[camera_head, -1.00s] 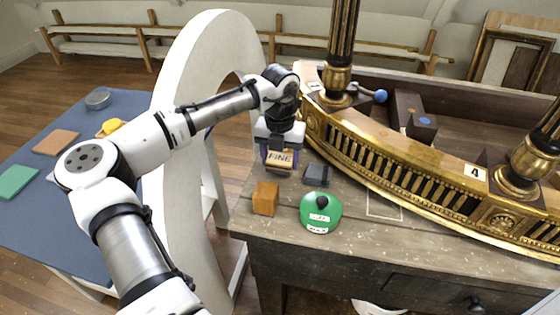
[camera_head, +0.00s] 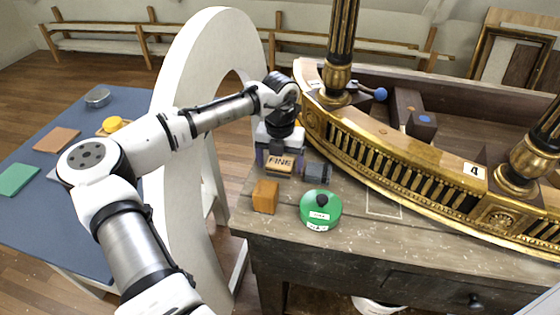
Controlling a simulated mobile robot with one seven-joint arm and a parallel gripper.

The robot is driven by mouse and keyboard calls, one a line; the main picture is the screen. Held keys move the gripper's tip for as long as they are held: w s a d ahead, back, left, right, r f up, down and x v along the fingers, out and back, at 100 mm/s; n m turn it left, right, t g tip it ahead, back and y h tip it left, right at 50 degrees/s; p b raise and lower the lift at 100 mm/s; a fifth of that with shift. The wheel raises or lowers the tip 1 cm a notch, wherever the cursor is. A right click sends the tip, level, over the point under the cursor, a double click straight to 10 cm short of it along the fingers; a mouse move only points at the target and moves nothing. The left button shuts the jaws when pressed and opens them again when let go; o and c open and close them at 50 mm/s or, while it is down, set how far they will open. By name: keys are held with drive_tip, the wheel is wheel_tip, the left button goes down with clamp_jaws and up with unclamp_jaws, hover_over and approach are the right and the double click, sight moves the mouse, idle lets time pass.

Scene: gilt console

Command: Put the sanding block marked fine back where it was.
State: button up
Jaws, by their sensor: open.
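The sanding block marked FINE (camera_head: 280,164) sits at the left end of the wooden bench, tan with a dark label band. My gripper (camera_head: 279,153) is directly above and behind it, pointing down. Its jaws are open; the fingers are partly hidden, and I cannot tell whether they touch the block. A dark grey block (camera_head: 317,173) stands just right of the FINE block. An orange-brown wooden block (camera_head: 265,197) stands in front of it. A thin pale outlined rectangle (camera_head: 384,207) is marked on the bench, empty, right of the green tin.
The gilt console rail (camera_head: 400,165) with columns curves behind. A white arch (camera_head: 190,110) stands left of the bench. A blue table (camera_head: 60,215) holds coloured pads and a glass dish.

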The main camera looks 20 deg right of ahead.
sight(280, 162)
wheel_tip(280, 162, up, 12)
drive_tip(key=b, duration=0.2)
